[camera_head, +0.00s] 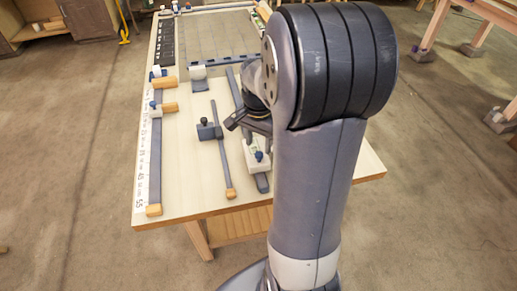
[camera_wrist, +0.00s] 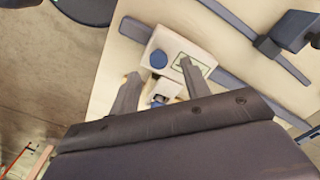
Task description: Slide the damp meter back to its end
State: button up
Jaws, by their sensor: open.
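The damp meter (camera_head: 257,156) is a white box with a blue knob and a green-edged window. It sits on a dark rail (camera_head: 262,182) close to the rail's near end. It also shows in the wrist view (camera_wrist: 176,40). My gripper (camera_head: 258,139) is open just over the meter. In the wrist view its two fingers (camera_wrist: 160,72) are apart, with the meter's knob near and between their tips. I cannot tell if either finger touches the meter. The arm hides part of the rail.
A dark sliding clamp (camera_head: 209,131) on a thin bar lies left of the meter. A long rail (camera_head: 155,180) with wooden blocks runs beside a number scale (camera_head: 141,165) at the table's left edge. Pale tabletop (camera_head: 185,190) is clear between them.

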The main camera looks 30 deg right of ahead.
aim_at(259, 154)
jog(key=shift+s+f, duration=0.1)
jog(key=shift+f, duration=1.75)
jog(key=shift+c, duration=0.6)
grip_shut()
